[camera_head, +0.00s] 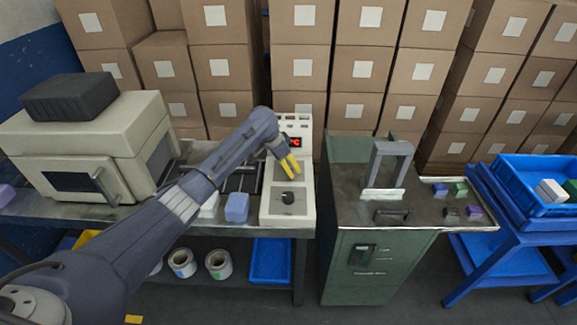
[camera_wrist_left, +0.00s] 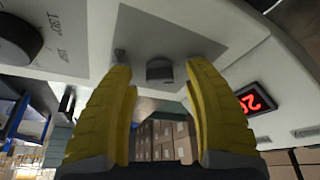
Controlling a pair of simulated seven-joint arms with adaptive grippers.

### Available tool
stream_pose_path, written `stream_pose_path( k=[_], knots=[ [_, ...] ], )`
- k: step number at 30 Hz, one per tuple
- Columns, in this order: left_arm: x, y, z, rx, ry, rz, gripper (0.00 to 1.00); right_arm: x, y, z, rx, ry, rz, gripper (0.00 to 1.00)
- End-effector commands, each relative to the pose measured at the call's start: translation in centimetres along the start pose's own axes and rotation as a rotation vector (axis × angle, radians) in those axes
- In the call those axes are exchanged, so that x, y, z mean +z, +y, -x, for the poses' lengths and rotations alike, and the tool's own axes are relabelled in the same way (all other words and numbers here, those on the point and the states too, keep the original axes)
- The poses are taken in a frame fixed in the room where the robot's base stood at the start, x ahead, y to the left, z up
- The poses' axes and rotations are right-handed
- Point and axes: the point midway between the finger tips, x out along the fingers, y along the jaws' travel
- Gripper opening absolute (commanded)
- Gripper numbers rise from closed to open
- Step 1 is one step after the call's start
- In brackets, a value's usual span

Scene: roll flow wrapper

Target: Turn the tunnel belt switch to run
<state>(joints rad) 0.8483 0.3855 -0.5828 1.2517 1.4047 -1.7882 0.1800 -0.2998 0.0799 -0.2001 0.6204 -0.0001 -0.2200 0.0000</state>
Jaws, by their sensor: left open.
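A small dark knob (camera_wrist_left: 160,70) sits on a grey plate on the pale control panel in the left wrist view; I take it for the tunnel belt switch, though no label on it is readable. My left gripper (camera_head: 286,170) is over the cream control box (camera_head: 268,208) in the head view. Its yellow fingers are open, one on each side of the small knob in the wrist view, with no clear contact. A larger dial (camera_wrist_left: 20,40) with temperature marks is at the upper left there; a black dial (camera_head: 288,198) shows on the box in the head view. My right gripper is not in view.
A red display (camera_head: 295,142) is on the panel behind the gripper. A beige machine (camera_head: 95,140) stands left, a green cabinet with a grey handle frame (camera_head: 388,160) right, and a blue tray (camera_head: 530,190) far right. Stacked cartons (camera_head: 300,65) close off the back.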

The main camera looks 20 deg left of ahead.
Motion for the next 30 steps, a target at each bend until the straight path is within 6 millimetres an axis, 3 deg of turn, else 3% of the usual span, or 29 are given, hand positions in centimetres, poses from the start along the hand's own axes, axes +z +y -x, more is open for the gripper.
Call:
stream_pose_path(
  k=[2, 14, 30],
  knots=[
    [0.0, 0.0, 0.01, 0.0, 0.0, 0.0, 0.47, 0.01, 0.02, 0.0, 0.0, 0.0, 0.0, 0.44],
    [-0.01, -0.01, 0.03, 0.0, 0.0, 0.0, 0.01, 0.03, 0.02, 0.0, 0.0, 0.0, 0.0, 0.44],
    [-0.01, -0.05, 0.05, 0.004, 0.0, -0.01, 0.0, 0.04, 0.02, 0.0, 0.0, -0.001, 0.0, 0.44]
  ],
)
